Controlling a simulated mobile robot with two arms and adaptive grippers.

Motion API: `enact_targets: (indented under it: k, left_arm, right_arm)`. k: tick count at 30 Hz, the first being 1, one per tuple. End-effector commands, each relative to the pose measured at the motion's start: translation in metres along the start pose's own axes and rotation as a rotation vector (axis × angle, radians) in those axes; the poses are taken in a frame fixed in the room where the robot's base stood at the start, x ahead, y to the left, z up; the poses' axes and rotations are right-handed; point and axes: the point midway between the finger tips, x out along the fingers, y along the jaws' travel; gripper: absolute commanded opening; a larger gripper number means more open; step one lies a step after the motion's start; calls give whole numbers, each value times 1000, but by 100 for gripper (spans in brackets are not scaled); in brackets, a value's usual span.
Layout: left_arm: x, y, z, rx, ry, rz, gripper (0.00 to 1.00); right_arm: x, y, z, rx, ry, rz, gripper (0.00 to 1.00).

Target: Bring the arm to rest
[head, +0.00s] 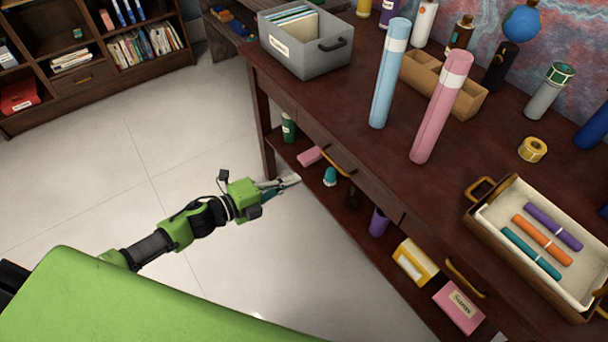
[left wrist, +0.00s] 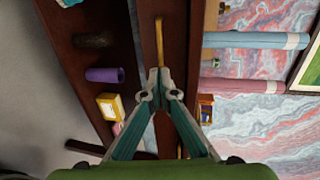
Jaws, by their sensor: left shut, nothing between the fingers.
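My left gripper (head: 291,182) is shut and empty at the end of my green and black left arm. In the head view it is in front of the dark wooden desk (head: 330,110), near the left end of its lower shelf. It also shows in the left wrist view (left wrist: 159,94), with its two teal and grey fingers meeting at the tips. A brass drawer handle (left wrist: 159,45) lies just beyond the tips in that view. I cannot tell whether the fingers touch the desk. My right gripper is not in view.
The lower shelf holds a purple cup (head: 379,221), a yellow box (head: 415,262) and a pink box (head: 459,306). An open tray (head: 480,222) of markers is at the right. Blue (head: 390,75) and pink (head: 441,108) tubes stand on the desk. The floor (head: 110,170) at left is clear.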

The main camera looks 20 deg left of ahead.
Motion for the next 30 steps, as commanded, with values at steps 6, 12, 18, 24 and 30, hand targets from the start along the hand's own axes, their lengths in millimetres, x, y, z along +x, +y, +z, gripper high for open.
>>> enact_targets:
  k: [6,12,18,24,30]
  left_arm:
    - [-16,0,0,0,0,1,0]
    - [-17,2,1,-5,-4,2,0]
    - [-24,63,26,-211,-145,76,0]
    - [-67,204,39,-637,-440,232,0]
    - [-133,335,-8,-1014,-716,390,0]
  right_arm:
    - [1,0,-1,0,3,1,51]
    - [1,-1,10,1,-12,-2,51]
    - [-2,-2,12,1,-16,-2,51]
    - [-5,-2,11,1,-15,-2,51]
    - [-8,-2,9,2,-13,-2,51]
